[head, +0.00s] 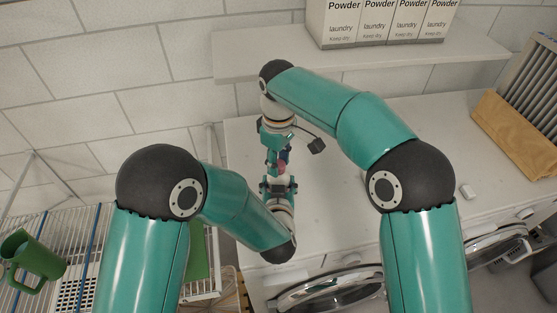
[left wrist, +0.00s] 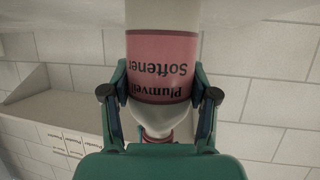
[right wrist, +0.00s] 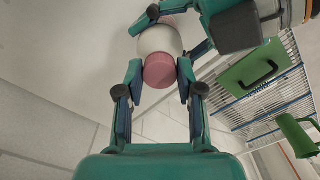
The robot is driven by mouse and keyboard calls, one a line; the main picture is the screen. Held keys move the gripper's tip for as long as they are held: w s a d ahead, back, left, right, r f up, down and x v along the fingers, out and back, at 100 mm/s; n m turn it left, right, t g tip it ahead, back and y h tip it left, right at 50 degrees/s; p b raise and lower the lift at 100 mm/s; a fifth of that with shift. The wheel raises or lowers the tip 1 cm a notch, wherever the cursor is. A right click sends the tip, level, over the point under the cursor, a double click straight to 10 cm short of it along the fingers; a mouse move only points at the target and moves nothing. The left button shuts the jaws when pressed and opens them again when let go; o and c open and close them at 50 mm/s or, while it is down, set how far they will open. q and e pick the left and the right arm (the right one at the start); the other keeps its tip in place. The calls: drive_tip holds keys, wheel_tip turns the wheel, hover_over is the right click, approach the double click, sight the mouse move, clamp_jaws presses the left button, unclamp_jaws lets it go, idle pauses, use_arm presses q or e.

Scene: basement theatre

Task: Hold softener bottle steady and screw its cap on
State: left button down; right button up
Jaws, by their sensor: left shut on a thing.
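The softener bottle (left wrist: 160,65) is white with a pink "Plumveil Softener" label, which reads upside down in the left wrist view. My left gripper (left wrist: 160,98) is shut on it, one finger on each side near the bottle's shoulder. In the right wrist view the bottle's white shoulder (right wrist: 160,42) shows end-on, with the pink cap (right wrist: 159,71) at its neck. My right gripper (right wrist: 160,68) is open, with its fingers on either side of the cap and gaps visible. How far the cap is seated cannot be told. In the head view the grippers face each other and largely hide the bottle.
A white counter (head: 340,190) lies beneath my arms, mostly clear. A shelf (head: 360,58) with several laundry powder boxes (head: 375,25) is at the back. A wire rack (head: 75,245) with a green mug (head: 32,258) is at the left. A brown container (head: 515,130) stands at the right.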

clamp_jaws()
drive_tip(key=o, duration=1)
unclamp_jaws()
wheel_tip(320, 180, up, 12)
use_arm(q)
drive_tip(key=shift+c, duration=1.1)
unclamp_jaws()
drive_tip(key=shift+s, duration=0.1)
